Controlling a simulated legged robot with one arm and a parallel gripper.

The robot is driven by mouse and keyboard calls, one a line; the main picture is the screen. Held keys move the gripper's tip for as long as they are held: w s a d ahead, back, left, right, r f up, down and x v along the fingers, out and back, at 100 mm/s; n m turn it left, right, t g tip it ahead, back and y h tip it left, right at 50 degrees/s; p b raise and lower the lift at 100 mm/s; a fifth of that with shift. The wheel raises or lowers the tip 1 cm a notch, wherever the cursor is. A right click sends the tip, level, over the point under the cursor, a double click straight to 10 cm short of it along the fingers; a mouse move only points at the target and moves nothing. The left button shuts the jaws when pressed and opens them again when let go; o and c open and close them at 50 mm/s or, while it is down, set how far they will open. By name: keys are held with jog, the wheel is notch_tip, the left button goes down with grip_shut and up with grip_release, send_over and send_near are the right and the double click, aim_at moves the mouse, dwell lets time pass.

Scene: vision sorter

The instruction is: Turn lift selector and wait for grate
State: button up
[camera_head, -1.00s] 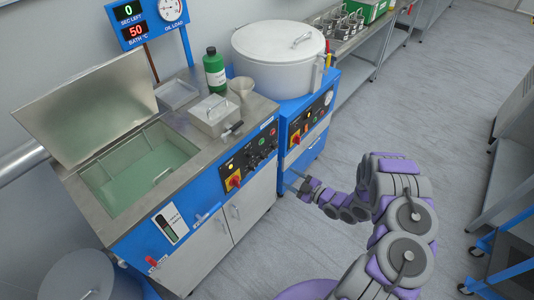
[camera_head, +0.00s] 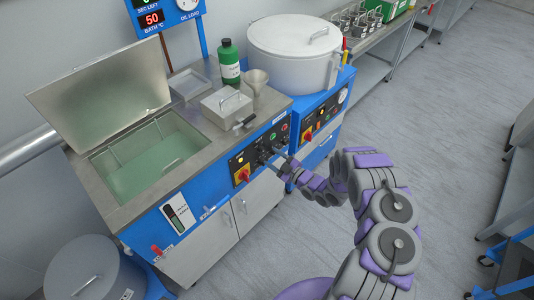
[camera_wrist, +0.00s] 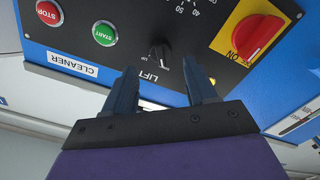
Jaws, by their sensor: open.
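The lift selector (camera_wrist: 160,52) is a small black knob on the dark control panel, above the LIFT label in the wrist view. My gripper (camera_wrist: 166,80) is open, its two fingers apart below the knob in that view, one to each side of it. I cannot tell whether they touch it. In the head view my gripper (camera_head: 272,156) is at the front of the control panel (camera_head: 236,160). The grate (camera_head: 120,158) is in the open bath of green liquid (camera_head: 150,170), and much of it is under the surface.
Red stop (camera_wrist: 49,11) and green start (camera_wrist: 104,33) buttons and a red rotary switch (camera_wrist: 256,36) flank the knob. A hinged lid (camera_head: 105,90) stands open behind the bath. A lidded box (camera_head: 226,106), funnel (camera_head: 256,86) and green bottle (camera_head: 229,62) stand on the worktop.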

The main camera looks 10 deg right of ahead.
aim_at(264, 152)
jog(key=shift+x, duration=2.25)
jog(key=shift+a, duration=0.35)
jog(key=c, duration=0.4)
jog(key=shift+d, duration=0.1)
jog(key=c, duration=0.6)
